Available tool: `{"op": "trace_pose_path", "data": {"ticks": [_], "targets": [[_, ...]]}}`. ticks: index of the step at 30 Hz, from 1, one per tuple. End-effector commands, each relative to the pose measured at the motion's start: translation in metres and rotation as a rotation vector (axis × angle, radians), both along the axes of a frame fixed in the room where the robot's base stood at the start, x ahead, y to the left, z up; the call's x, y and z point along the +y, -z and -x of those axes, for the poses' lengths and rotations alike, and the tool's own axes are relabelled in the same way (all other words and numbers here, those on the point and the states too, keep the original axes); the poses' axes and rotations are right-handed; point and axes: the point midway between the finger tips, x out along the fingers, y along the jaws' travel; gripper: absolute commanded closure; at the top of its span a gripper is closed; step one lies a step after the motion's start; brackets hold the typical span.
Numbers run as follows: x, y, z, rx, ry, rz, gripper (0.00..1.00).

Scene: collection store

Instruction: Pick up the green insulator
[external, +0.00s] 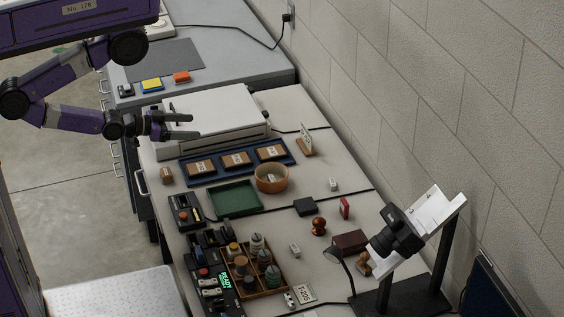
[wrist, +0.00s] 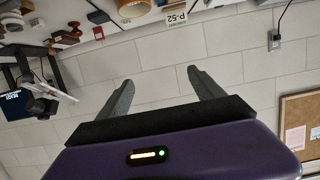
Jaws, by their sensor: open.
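A wooden compartment tray (external: 283,291) on the bench holds several small knobbed insulators in cream, brown, grey and green. A dark green insulator (external: 272,275) appears to stand at its right side, though it is small and partly hard to make out. My gripper (external: 188,126) is open and empty above the white flat machine, well behind and left of the tray in the external view. In the wrist view its two fingers (wrist: 160,85) are spread apart with only wall between them. The green insulator cannot be made out in the wrist view.
Between gripper and tray lie a blue tray (external: 213,178) with labelled blocks, a green tray (external: 235,199) and an orange bowl (external: 271,186). A camera on a stand (external: 397,232) rises right of the insulator tray. The block wall (external: 420,110) borders the bench.

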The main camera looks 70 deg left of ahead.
Motion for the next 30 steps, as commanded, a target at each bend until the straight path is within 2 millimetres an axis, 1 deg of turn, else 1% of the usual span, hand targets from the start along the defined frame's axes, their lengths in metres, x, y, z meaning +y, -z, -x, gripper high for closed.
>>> {"op": "trace_pose_path", "data": {"ticks": [10, 13, 14, 23, 26, 29, 30], "targets": [[0.0, 0.0, 0.0, 0.0, 0.0, 0.0, 0.23], [0.0, 0.0, 0.0, 0.0, 0.0, 0.0, 0.43], [0.0, 0.0, 0.0, 0.0, 0.0, 0.0, 0.47], [-0.001, 0.001, 0.0, -0.001, 0.004, 0.0, 0.47], [-0.006, -0.001, -0.011, -0.034, 0.035, -0.001, 0.47], [-0.014, -0.004, -0.035, -0.103, 0.083, -0.002, 0.47], [-0.018, -0.004, -0.047, -0.134, 0.102, 0.003, 0.47]]}}
